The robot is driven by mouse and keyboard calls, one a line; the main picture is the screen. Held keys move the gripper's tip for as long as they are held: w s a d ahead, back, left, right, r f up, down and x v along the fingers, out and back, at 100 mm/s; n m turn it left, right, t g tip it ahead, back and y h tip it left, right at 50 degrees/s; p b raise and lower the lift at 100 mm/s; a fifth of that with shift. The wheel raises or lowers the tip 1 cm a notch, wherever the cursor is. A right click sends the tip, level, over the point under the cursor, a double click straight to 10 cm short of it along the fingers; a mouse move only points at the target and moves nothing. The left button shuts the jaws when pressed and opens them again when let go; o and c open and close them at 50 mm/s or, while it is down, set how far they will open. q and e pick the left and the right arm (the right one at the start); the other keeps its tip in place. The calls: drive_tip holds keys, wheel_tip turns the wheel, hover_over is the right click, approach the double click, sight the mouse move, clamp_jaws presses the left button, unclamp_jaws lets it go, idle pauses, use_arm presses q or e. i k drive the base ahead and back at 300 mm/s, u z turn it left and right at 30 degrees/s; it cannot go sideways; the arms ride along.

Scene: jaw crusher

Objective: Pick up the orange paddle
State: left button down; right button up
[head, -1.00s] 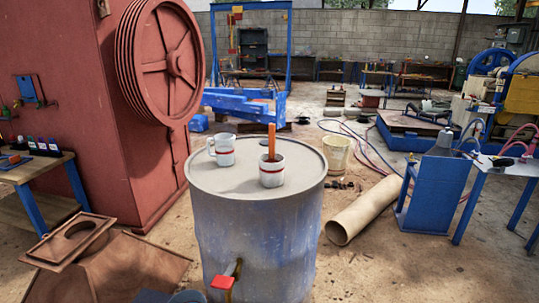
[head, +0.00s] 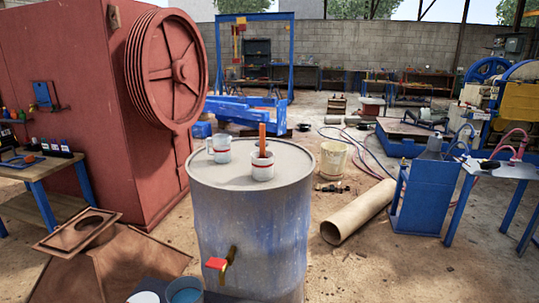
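The orange paddle (head: 262,138) stands upright in a white mug with a red band (head: 262,168); its lower end is hidden inside the mug. The mug sits on top of a grey-blue metal drum (head: 215,181). A second white mug (head: 219,150) with a handle on its left side stands behind and to the left on the same drum top. Neither of my grippers shows in the head view.
A red tap (head: 217,264) sticks out of the drum's front. A tan pipe (head: 357,212) and a cream bucket (head: 334,160) are on the ground to the right. A red machine with a large wheel (head: 175,70) stands left.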

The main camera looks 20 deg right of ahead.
sight(262, 126)
drive_tip(key=z, duration=0.05)
drive_tip(key=k, duration=0.1)
drive_tip(key=u, duration=3.55)
drive_tip(key=k, duration=2.9)
drive_tip(key=z, duration=1.55)
drive_tip(key=i, duration=0.5)
drive_tip(key=u, duration=0.05)
